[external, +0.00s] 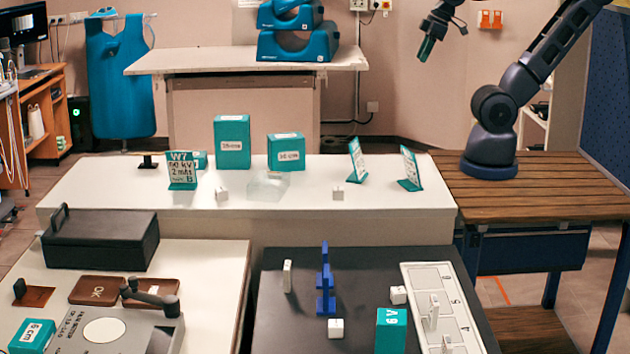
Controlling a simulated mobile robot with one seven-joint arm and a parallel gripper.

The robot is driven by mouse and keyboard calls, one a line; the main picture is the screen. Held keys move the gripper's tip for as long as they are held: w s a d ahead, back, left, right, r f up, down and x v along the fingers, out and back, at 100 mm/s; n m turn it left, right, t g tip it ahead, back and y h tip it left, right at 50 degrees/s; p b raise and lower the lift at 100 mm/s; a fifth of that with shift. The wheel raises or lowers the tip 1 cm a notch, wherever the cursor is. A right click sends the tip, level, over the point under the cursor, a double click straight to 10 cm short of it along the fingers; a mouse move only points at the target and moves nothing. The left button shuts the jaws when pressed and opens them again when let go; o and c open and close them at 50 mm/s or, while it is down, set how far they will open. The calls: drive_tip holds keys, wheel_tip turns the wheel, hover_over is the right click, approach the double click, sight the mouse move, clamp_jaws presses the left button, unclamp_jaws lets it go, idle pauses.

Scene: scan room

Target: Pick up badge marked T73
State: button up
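Several small white tags stand about, and I cannot read T73 on any of them. On the dark mat are an upright white tag (287,276), a white block (335,328) and another white block (398,295). Two upright white tags stand on the numbered white board (463,318); the upper one (434,311) is near slot 5.
A blue stepped stand (325,285) and a teal box (390,330) stand on the dark mat. Teal boxes (232,142), upright cards (357,160) and a clear block (268,187) are on the long table. A black case (101,239) is at left.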

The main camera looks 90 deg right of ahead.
sight(437, 307)
drive_tip(key=shift+a, duration=0.1)
drive_tip(key=w+a+f+m+g+y, duration=0.1)
drive_tip(key=w+a+f+g+y, duration=0.25)
drive_tip(key=a, duration=1.15)
drive_tip(key=w+a+f+m+g+y, duration=0.1)
drive_tip(key=w+a+f+g+y, duration=0.3)
drive_tip(key=a, duration=1.2)
drive_tip(key=w+a+f+m+g+y, duration=0.15)
drive_tip(key=w+a+f+y, duration=0.3)
drive_tip(key=a, duration=1.05)
drive_tip(key=a+f+m+t+y, duration=0.1)
drive_tip(key=a+f+m, duration=0.3)
drive_tip(key=a+f, duration=0.4)
drive_tip(key=s+a+f+m+t+y, duration=0.1)
drive_tip(key=a+f+m+t+y, duration=0.1)
drive_tip(key=a+f+m, duration=0.3)
drive_tip(key=s+a+f+m+t+y, duration=0.1)
drive_tip(key=a+f+m+y, duration=0.2)
drive_tip(key=a+f, duration=0.8)
drive_tip(key=shift+a+m, duration=1.25)
drive_tip(key=shift+a, duration=4.05)
clamp_jaws()
